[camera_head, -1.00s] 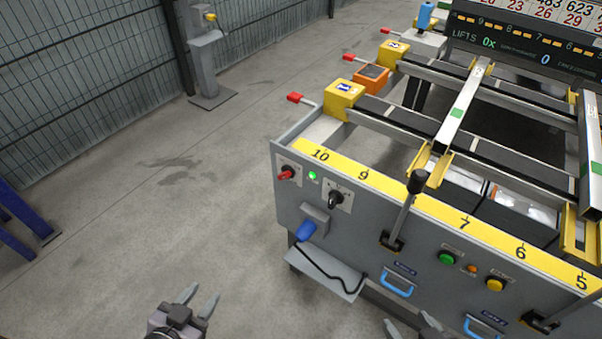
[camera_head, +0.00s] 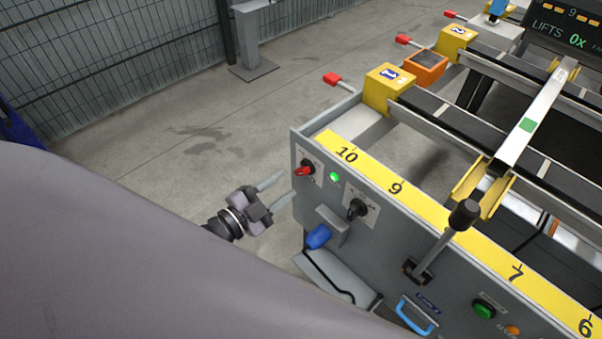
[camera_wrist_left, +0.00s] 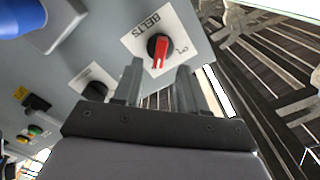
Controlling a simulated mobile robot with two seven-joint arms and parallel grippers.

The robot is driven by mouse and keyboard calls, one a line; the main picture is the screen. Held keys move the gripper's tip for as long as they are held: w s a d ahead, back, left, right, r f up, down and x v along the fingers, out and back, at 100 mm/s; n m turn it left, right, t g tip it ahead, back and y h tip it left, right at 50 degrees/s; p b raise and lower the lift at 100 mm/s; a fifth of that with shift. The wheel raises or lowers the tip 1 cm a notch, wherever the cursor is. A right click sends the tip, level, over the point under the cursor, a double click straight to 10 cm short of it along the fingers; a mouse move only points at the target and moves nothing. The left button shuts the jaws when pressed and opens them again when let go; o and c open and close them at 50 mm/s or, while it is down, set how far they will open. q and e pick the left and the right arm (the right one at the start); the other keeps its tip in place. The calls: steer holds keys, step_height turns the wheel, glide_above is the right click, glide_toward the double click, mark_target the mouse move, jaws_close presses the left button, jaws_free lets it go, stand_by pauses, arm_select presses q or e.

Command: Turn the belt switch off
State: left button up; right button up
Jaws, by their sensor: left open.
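The belt switch (camera_head: 306,169) is a red rotary knob on a white plate at the upper left corner of the grey front panel. In the left wrist view the switch (camera_wrist_left: 160,50) shows a red pointer on a black base, on a plate reading "BELTS". A lit green lamp (camera_head: 334,177) sits just right of it in the head view. My left gripper (camera_head: 281,190) is open and empty, just left of the panel edge and slightly below the switch. In the wrist view its fingers (camera_wrist_left: 160,78) point toward the switch, apart from it. My right gripper is not in view.
A black knob (camera_head: 357,208) sits right of the switch, and a blue handle (camera_head: 318,237) juts out below. A black lever (camera_head: 464,215) stands farther right. A grey tray (camera_head: 335,277) projects low. The floor left of the panel is clear.

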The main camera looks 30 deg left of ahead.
mark_target(299, 174)
arm_select(q)
steer(key=shift+x, duration=2.55)
jaws_close()
